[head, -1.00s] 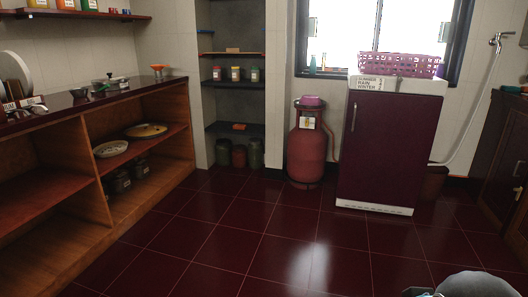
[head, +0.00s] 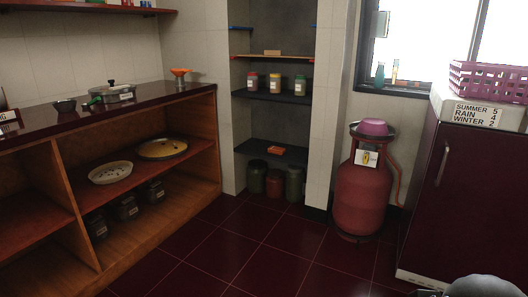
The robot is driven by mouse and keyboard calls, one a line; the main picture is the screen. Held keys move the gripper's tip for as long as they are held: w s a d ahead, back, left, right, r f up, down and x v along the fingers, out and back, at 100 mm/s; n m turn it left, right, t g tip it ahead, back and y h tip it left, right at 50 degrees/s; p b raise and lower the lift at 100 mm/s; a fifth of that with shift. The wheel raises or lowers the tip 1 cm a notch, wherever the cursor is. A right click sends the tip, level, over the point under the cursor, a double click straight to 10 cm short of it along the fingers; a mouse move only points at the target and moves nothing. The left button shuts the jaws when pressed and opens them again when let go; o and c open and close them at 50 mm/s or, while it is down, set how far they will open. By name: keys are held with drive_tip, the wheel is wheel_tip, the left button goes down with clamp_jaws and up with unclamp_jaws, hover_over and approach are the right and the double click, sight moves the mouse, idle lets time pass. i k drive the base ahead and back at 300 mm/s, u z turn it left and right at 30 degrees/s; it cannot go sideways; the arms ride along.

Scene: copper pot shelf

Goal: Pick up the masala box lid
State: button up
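I cannot tell for sure which thing is the masala box lid. On the middle shelf of the wooden counter at the left lie a round yellowish dish or lid (head: 162,148) and a pale round dish (head: 110,172) with a dark-spotted rim. A lidded pot (head: 112,92) stands on the countertop above them. My gripper's fingers do not show. Only a grey rounded part of my arm shows at the bottom right edge, well away from the counter.
The dark red tiled floor (head: 240,235) is clear up to the counter (head: 215,150). A red gas cylinder (head: 362,195) stands right of the wall niche with jars (head: 276,83). A dark red cabinet (head: 465,190) with a purple basket (head: 490,80) is at the right.

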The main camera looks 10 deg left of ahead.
sight(111, 89)
drive_tip(key=u, duration=0.7)
drive_tip(key=i, duration=1.7)
drive_tip(key=u, duration=1.1)
